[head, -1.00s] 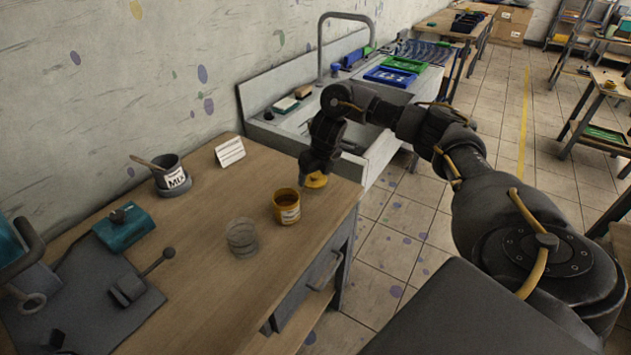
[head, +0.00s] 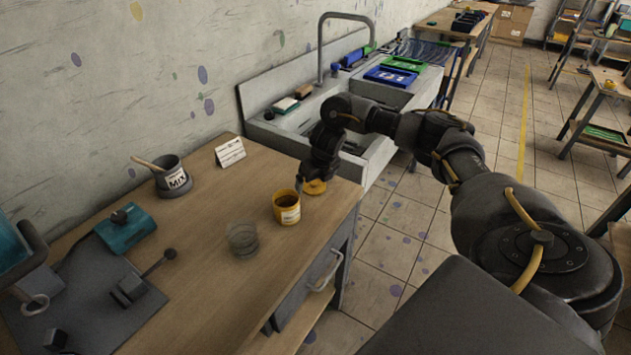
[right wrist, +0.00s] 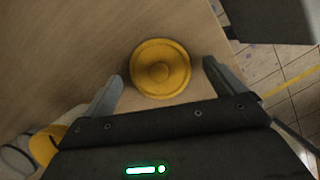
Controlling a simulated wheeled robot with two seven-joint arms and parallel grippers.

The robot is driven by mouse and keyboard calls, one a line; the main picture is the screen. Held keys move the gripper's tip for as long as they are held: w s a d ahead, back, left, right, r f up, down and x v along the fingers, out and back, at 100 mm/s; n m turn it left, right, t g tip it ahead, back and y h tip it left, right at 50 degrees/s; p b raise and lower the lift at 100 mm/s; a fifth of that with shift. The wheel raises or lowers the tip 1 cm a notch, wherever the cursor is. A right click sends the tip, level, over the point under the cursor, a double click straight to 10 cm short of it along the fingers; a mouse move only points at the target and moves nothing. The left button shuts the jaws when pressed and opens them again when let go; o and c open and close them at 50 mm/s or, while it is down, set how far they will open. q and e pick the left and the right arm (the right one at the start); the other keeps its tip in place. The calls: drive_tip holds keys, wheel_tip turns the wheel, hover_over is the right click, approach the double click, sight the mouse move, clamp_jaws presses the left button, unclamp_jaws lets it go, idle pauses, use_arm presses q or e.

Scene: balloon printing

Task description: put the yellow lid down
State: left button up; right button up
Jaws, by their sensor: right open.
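The yellow lid (head: 315,187) lies on the wooden table near its right edge, just right of the yellow jar (head: 287,207). In the right wrist view the lid (right wrist: 160,68) is a round disc with a raised centre knob, flat on the wood. My right gripper (right wrist: 162,88) is open, its two fingers apart on either side of the lid's near part with gaps to it. In the head view this gripper (head: 308,182) is low over the lid and partly covers it. The jar stands open, with dark contents. My left gripper is not in view.
A clear glass cup (head: 242,240) stands left of the jar. A grey MIX pot (head: 173,177), a white card (head: 229,152) and a teal device (head: 125,229) sit farther left. A sink (head: 370,160) adjoins the table's far end.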

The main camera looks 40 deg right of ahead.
drive_tip(key=shift+r, duration=0.6)
drive_tip(key=p+v, duration=0.2)
drive_tip(key=v, duration=0.9)
drive_tip(key=shift+s, duration=0.15)
